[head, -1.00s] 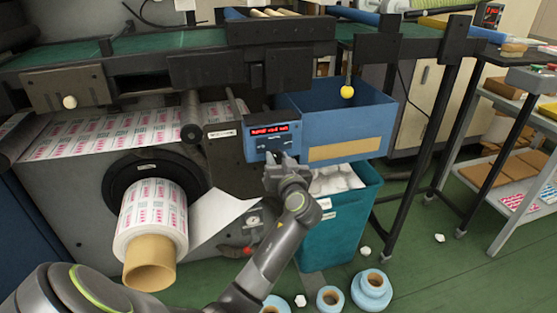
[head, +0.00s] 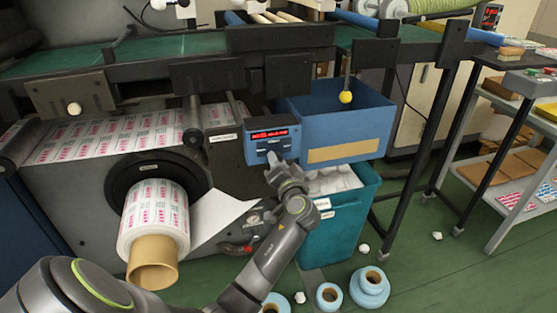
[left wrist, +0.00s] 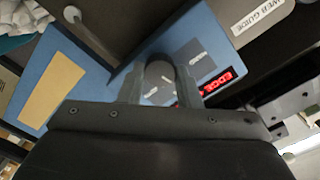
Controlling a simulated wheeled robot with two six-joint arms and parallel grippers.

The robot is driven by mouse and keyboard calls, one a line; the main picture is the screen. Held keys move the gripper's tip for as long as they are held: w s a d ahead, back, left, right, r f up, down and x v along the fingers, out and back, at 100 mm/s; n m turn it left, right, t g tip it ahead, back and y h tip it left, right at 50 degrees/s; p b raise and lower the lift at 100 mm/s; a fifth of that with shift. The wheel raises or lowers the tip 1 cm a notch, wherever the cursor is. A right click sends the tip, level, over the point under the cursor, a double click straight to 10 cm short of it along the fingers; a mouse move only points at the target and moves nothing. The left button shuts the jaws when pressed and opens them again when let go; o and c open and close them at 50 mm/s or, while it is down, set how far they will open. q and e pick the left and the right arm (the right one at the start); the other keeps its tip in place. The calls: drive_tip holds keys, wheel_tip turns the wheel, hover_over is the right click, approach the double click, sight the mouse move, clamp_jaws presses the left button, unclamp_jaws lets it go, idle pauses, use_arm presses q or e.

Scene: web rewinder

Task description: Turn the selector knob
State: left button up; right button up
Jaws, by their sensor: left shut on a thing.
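A small blue control panel (head: 258,147) with a lit red display (head: 270,134) sits at the right end of the machine. In the left wrist view the display (left wrist: 218,82) shows red letters that read like "EDGE". My left gripper (head: 274,160) is at the panel's lower part. In the left wrist view my left gripper (left wrist: 158,88) has its fingers on either side of a dark, rounded selector knob (left wrist: 159,72), shut on it. In the head view the gripper hides the knob. My right gripper is not in view.
A blue bin (head: 340,112) adjoins the panel on the right, above a teal waste bin (head: 340,225). A printed roll (head: 153,215) on a cardboard core stands out at the left. A yellow ball (head: 346,97) hangs over the blue bin. Small blue rolls (head: 370,285) lie on the floor.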

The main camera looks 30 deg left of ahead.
use_arm(q)
drive_tip(key=shift+r+m+p, duration=0.1)
drive_tip(key=shift+m+p, duration=0.2)
drive_tip(key=shift+m, duration=0.6)
